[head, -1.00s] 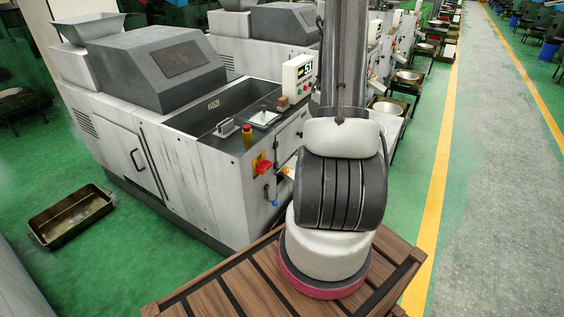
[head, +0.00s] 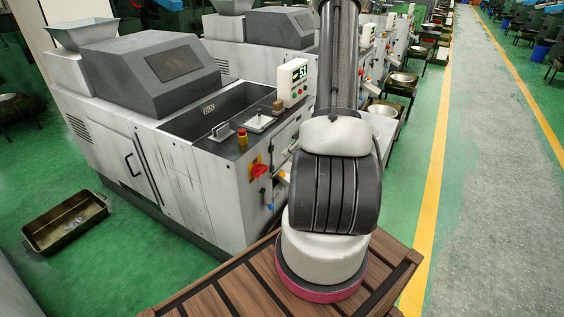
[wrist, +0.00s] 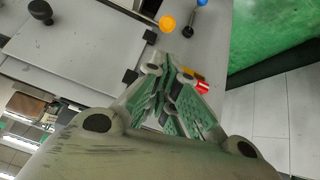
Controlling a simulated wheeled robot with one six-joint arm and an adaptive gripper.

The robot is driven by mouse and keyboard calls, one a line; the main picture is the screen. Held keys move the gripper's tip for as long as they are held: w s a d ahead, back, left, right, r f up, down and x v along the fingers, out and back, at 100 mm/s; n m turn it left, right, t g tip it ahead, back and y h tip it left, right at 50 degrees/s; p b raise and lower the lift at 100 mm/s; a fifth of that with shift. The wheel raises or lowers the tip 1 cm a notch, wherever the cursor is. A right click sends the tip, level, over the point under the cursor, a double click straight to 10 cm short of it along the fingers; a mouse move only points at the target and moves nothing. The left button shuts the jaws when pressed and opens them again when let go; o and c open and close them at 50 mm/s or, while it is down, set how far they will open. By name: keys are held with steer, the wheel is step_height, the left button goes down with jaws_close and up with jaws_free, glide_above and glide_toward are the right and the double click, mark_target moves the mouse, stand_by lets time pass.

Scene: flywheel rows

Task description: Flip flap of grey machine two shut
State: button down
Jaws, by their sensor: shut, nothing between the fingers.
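A grey machine (head: 185,185) with a dark hood and an open trough stands left of my arm in the head view. I cannot tell from a label whether it is machine two. In the wrist view a flat grey panel (wrist: 75,45) with a black knob (wrist: 40,11) and black hinge-like blocks at its edge fills the upper left; it looks like a flap, its angle unclear. My gripper (wrist: 174,72), with green-lined fingers, is shut and empty beside the panel's edge. Any contact is unclear. In the head view my arm hides the gripper.
The machine carries a display (head: 293,82), a red switch (head: 259,170) and a yellow-red beacon (head: 242,139). A metal tray (head: 65,222) lies on the green floor at left. More machines stand behind. The aisle right of the yellow line (head: 432,190) is clear.

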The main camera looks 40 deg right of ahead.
steer(key=x, duration=0.9)
steer(key=shift+w+f, duration=0.15)
steer(key=shift+f, duration=0.1)
steer(key=shift+s+f+t, duration=0.1)
steer(key=shift+s+t, duration=0.2)
